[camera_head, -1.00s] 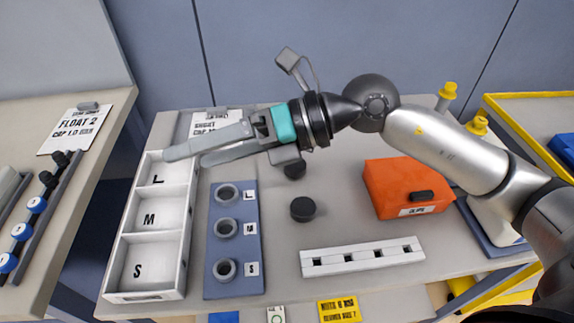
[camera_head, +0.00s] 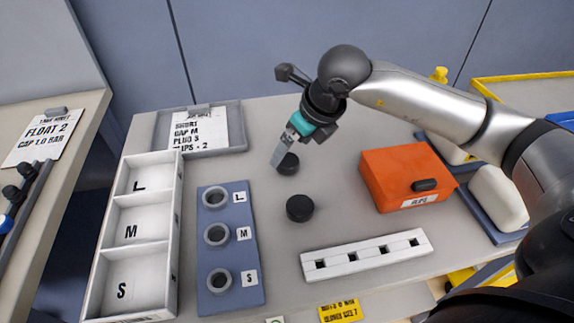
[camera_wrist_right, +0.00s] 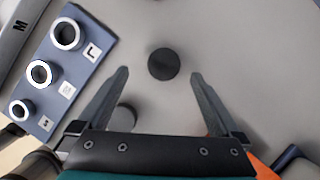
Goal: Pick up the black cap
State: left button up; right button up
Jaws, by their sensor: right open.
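Two round black caps lie on the grey table in the head view. The far black cap (camera_head: 289,164) is partly covered by my right gripper (camera_head: 281,156). The near black cap (camera_head: 299,208) lies apart from it, closer to me. My right gripper is open, pointing down over the far cap. In the right wrist view the far cap (camera_wrist_right: 163,64) shows between the two spread fingers (camera_wrist_right: 160,75), touching neither; its height below them is hard to tell. The near cap (camera_wrist_right: 122,117) shows beside the left finger's base. My left gripper is out of view.
A blue block with rings (camera_head: 233,262) and a white L/M/S tray (camera_head: 170,240) stand to the left. An orange box (camera_head: 395,172) stands to the right, a white slotted bar (camera_head: 345,262) in front. A grey tray with a sheet (camera_head: 236,137) lies behind.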

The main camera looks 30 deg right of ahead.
aim_at(288, 160)
jog(key=shift+x, duration=1.15)
jog(key=x, duration=0.2)
jog(key=b+x, duration=0.1)
jog(key=shift+d+f, duration=0.3)
jog(key=shift+f, duration=0.1)
jog(key=shift+w+f, duration=0.2)
jog(key=shift+f, duration=0.15)
jog(key=shift+w+a+f, duration=0.1)
jog(key=shift+f, duration=0.05)
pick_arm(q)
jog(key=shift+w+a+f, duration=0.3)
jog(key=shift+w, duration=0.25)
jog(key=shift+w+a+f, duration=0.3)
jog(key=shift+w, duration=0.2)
pick_arm(e)
jog(key=c, duration=1.4)
